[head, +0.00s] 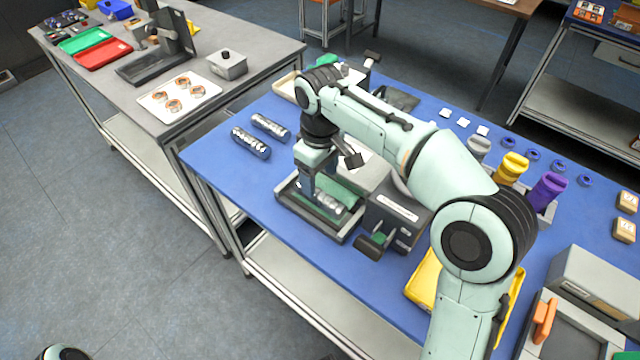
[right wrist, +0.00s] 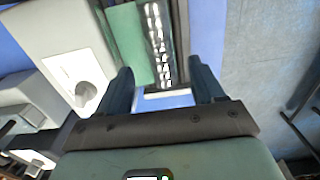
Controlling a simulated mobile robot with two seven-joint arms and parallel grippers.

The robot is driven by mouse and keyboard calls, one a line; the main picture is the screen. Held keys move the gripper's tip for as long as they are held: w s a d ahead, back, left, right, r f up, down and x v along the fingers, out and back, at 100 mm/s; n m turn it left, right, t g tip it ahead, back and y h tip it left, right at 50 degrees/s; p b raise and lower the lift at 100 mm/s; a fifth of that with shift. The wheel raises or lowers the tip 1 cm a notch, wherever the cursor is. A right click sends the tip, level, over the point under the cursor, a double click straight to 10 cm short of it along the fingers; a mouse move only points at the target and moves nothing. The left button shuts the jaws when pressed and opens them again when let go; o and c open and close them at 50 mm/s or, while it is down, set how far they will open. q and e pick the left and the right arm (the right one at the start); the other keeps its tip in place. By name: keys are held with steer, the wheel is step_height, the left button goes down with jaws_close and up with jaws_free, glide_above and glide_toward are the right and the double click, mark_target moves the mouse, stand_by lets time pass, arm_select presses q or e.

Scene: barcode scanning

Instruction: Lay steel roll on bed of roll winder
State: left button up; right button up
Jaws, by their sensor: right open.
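A silver patterned steel roll (head: 330,203) lies in the tray-like bed of the roll winder (head: 293,200), beside a green pad (head: 346,191). In the right wrist view the roll (right wrist: 157,45) shows lengthwise beside the green pad (right wrist: 126,40), beyond the fingers. My right gripper (head: 312,188) is over the left part of the bed, pointing down. In the right wrist view its two fingers (right wrist: 162,82) are apart with nothing held between them. The arm partly covers the winder. My left gripper is out of view.
Two more dark-and-silver rolls (head: 250,143) (head: 270,126) lie on the blue tabletop (head: 215,160), left of the winder. A yellow tray (head: 424,282) and colored spools (head: 510,168) are further right.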

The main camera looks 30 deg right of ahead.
mark_target(320, 193)
step_height(320, 193, up, 6)
steer(key=shift+f+p, duration=0.15)
steer(key=shift+p, duration=0.5)
